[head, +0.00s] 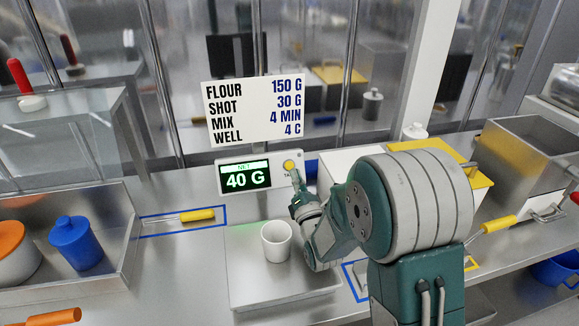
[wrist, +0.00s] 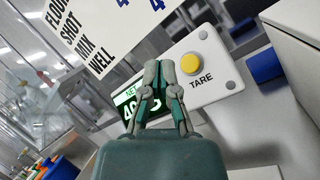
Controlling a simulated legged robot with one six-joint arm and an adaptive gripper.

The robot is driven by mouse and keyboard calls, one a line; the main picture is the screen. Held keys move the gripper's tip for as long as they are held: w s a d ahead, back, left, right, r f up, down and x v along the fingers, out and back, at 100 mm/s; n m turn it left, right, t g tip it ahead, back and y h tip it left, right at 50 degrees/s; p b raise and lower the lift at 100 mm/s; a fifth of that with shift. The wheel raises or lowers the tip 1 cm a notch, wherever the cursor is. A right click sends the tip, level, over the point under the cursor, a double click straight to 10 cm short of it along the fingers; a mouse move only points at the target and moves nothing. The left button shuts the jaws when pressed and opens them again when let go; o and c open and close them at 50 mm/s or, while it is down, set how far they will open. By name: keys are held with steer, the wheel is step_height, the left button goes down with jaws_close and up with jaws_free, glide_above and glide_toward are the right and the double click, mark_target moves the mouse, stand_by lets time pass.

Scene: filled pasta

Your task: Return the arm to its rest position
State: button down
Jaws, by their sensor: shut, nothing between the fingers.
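My gripper (wrist: 158,73) is shut and empty, its two fingers together in the wrist view. In the head view my gripper (head: 294,176) is at the scale's panel, close to the yellow tare button (head: 289,165). The button also shows in the wrist view (wrist: 190,63), just right of the fingertips; I cannot tell whether they touch it. My arm reaches in from the lower right. The scale display (head: 245,176) reads 40 G. A white cup (head: 276,241) stands upright on the scale plate (head: 250,289), left of my arm.
A steel tray (head: 128,252) with a blue lidded jar (head: 76,243) is at the left. A yellow-handled tool (head: 197,215) lies in a blue outline. A recipe sign (head: 256,108) hangs above the display. White and steel bins (head: 520,150) stand at the right.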

stand_by(0.4)
steer(key=s+d+r+m+g+h, duration=0.45)
steer(key=s+d+m+g, duration=0.25)
steer(key=m, duration=0.8)
steer(key=s+d+m+g, duration=0.2)
steer(key=s+m+g, duration=0.2)
steer(key=s+m, duration=0.4)
steer(key=s+d+m+g+h, duration=0.1)
steer(key=s+m+g, duration=0.3)
steer(key=s, duration=1.3)
steer(key=d+m, duration=0.1)
steer(key=m, duration=0.3)
steer(key=shift+d+f+g, duration=0.3)
steer(key=shift+d+f, duration=0.05)
steer(key=shift+f, duration=0.05)
steer(key=shift+h, duration=0.25)
